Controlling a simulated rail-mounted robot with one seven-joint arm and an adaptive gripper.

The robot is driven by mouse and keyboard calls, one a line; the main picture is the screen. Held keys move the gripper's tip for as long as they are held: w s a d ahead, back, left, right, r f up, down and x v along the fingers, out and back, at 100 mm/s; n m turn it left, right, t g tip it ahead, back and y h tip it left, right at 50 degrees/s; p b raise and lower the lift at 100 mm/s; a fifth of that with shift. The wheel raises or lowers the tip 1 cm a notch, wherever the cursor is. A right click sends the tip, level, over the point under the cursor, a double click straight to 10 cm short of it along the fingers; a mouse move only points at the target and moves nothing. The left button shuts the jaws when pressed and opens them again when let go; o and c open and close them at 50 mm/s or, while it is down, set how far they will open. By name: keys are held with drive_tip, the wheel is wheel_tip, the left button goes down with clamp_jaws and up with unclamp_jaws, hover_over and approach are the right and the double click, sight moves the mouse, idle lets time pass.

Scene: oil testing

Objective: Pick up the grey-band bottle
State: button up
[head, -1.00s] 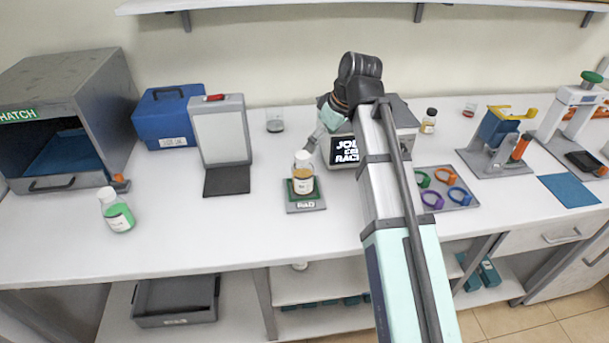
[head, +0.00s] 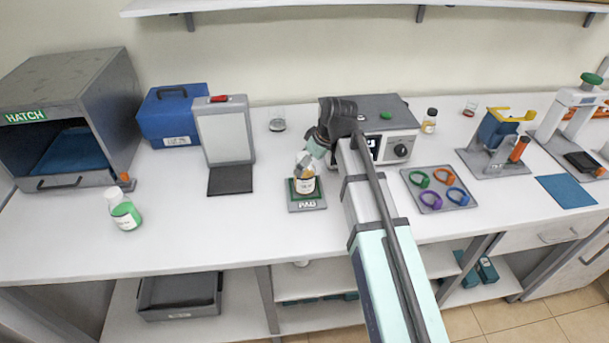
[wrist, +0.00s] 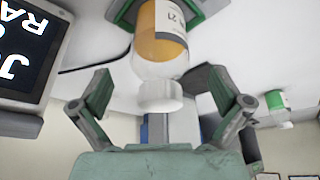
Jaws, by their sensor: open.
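A bottle of amber liquid (head: 306,186) with a white label stands on the green-topped pad (head: 308,206). In the wrist view, the bottle (wrist: 160,45) shows its label and its white cap (wrist: 160,93). A dark grey strip shows at the label's edge, but I cannot tell whether it is a full band. My gripper (head: 316,150) is beside the bottle's top and partly covers it in the head view. In the wrist view my gripper (wrist: 158,85) is open, with its fingers apart on either side of the cap, not closed on it.
A green-labelled bottle (head: 126,216) stands at the left near the hatch box (head: 70,100). A clipboard-like stand (head: 226,130) is left of the pad. A device with a screen (head: 400,150) is behind my arm. A ring tray (head: 430,205) lies to the right.

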drive_tip(key=shift+p+x, duration=0.8)
drive_tip(key=shift+x, duration=1.35)
drive_tip(key=shift+w+a, duration=0.1)
drive_tip(key=shift+r, duration=0.1)
drive_tip(key=c, duration=1.8)
drive_tip(key=shift+o, duration=0.2)
